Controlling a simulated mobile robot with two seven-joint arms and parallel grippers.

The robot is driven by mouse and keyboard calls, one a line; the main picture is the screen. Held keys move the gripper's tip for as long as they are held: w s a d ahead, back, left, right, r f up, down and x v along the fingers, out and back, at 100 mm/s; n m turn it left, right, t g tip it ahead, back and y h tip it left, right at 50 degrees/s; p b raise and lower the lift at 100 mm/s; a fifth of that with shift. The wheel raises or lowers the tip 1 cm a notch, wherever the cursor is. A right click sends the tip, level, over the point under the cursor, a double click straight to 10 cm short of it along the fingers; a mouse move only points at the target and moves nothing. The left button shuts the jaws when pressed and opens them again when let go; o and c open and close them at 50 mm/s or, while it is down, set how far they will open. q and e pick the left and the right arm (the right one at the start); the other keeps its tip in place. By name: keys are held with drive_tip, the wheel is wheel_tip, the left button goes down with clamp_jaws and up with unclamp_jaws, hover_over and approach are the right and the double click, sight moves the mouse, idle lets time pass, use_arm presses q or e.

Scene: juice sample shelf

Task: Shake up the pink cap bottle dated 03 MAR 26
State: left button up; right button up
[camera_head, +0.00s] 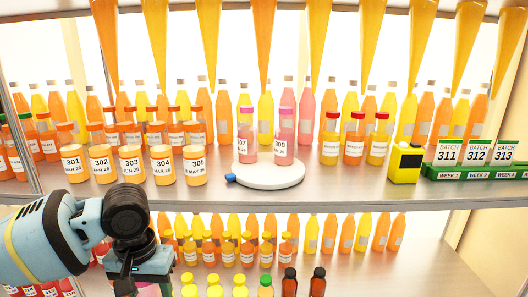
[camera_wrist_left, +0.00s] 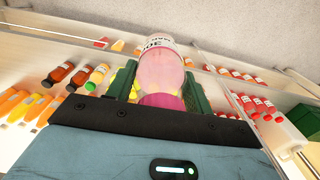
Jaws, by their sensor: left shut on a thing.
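My left gripper (camera_head: 140,284) is low at the left front of the shelf in the head view, mostly hidden by its own wrist. In the left wrist view the gripper (camera_wrist_left: 160,88) is shut on a bottle (camera_wrist_left: 160,65) with pink contents. Its magenta-pink cap (camera_wrist_left: 161,100) lies nearest the palm, and its white label at the far end is only partly readable. Two other pink-capped bottles, labelled 307 (camera_head: 247,132) and 308 (camera_head: 284,137), stand upright on a white round plate (camera_head: 268,178); their dates are too small to read surely. My right gripper is not in view.
Red-capped bottles (camera_head: 354,140), a yellow device (camera_head: 405,163) and a green batch rack (camera_head: 475,172) stand to the right. Bottles crowd the lower shelf (camera_head: 400,262). Funnels hang above.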

use_arm(q)
drive_tip(key=d, duration=0.9)
drive_tip(key=a, duration=0.8)
drive_tip(key=shift+w+a, duration=0.1)
drive_tip(key=shift+a, duration=0.2)
drive_tip(key=shift+d, duration=0.45)
drive_tip(key=shift+a, duration=0.2)
drive_tip(key=shift+d, duration=0.1)
